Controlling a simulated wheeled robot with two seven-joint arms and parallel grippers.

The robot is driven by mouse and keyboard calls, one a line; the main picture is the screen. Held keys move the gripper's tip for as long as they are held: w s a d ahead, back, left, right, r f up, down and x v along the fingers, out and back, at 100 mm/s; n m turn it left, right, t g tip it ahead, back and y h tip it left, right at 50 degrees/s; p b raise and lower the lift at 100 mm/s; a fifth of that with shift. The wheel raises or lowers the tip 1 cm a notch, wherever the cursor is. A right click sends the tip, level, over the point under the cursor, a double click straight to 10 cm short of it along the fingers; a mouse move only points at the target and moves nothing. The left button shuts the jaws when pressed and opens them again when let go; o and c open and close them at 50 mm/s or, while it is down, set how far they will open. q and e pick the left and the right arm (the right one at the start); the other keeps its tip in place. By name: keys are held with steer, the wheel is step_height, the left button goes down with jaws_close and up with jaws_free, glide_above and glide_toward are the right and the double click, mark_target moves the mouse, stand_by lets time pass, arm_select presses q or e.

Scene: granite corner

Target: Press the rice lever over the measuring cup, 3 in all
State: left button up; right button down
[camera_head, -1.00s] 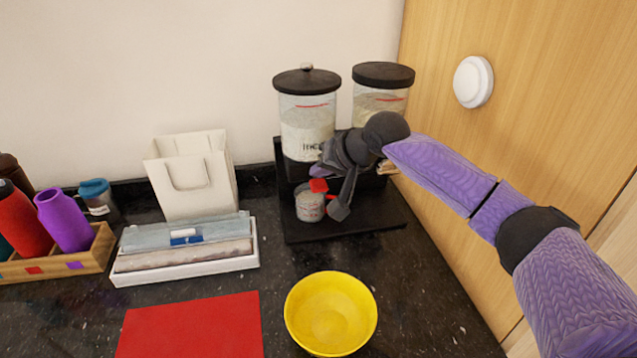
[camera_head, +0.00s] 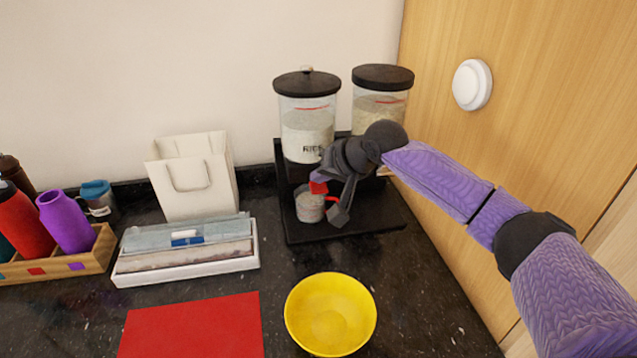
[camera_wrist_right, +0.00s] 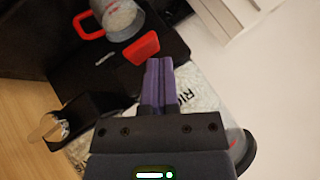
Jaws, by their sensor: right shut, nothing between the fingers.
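The rice dispenser (camera_head: 307,135) is a clear jar with a black lid and a RICE label, part full of white grains. Its red lever (camera_head: 318,187) sticks out at the front below the jar, and it also shows in the right wrist view (camera_wrist_right: 142,48). The clear measuring cup (camera_head: 309,207) with a red handle stands on the black base under the lever; its top is partly hidden. My right gripper (camera_head: 319,176) is shut and empty, its purple fingertips right at the lever; contact is unclear. The fingertips show in the wrist view (camera_wrist_right: 160,65). My left gripper is not in view.
A second dispenser (camera_head: 381,108) stands to the right, near the wooden panel (camera_head: 500,170). A yellow bowl (camera_head: 331,312) and a red mat (camera_head: 192,326) lie in front. A white bag (camera_head: 188,178), a tray (camera_head: 190,268) and a bottle crate (camera_head: 70,263) are to the left.

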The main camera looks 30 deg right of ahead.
steer(key=shift+f, duration=0.5)
stand_by(0.6)
steer(key=shift+f, duration=0.3)
stand_by(0.5)
step_height(320, 180, up, 2)
steer(key=shift+p, duration=0.95)
steer(key=shift+r+p, duration=0.3)
steer(key=shift+p, duration=0.1)
steer(key=shift+f, duration=0.1)
